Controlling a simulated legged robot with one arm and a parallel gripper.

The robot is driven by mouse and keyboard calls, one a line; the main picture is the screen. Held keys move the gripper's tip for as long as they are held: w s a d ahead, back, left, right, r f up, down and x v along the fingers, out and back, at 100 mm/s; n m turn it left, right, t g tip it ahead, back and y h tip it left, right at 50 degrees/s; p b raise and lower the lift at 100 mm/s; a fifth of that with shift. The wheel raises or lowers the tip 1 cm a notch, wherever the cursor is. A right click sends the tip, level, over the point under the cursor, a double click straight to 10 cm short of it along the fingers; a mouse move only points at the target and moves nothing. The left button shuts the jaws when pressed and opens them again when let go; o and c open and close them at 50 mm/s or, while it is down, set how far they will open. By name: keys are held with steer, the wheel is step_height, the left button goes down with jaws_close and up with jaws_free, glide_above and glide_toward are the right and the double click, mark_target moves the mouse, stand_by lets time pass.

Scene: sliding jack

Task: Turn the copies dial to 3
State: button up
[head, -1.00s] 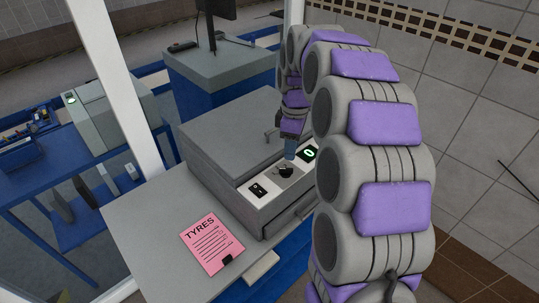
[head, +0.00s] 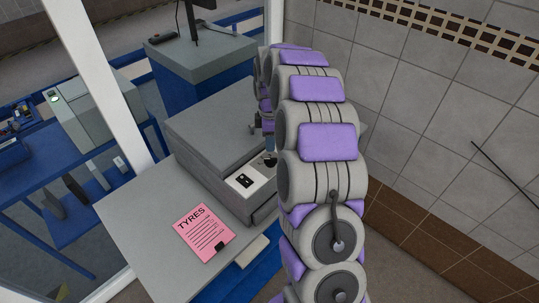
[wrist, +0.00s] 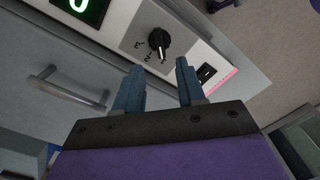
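The copies dial (wrist: 158,41) is a black knob with a white pointer line on a grey plate. In the wrist view it stands just beyond my fingertips, roughly between them, and apart from them. Marks that look like numbers sit beside the knob on the side toward my gripper. My gripper (wrist: 158,75) is open and empty, with two blue fingers apart. In the head view the dial (head: 270,160) is mostly hidden behind my arm, on the front panel of the grey copier (head: 215,135).
A green lit display (wrist: 80,8) showing 0 and a black rocker switch (wrist: 206,72) flank the dial. A drawer handle (wrist: 68,88) sticks out below. A pink TYRES sheet (head: 204,232) lies on the grey counter (head: 150,225). A tiled wall (head: 420,120) stands at right.

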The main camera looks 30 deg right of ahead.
mark_target(271, 159)
step_height(271, 159, down, 8)
steer(key=shift+d+f+p, duration=0.1)
steer(key=shift+f+p, duration=0.05)
steer(key=shift+p, duration=0.35)
steer(key=shift+c, duration=0.3)
jaws_close()
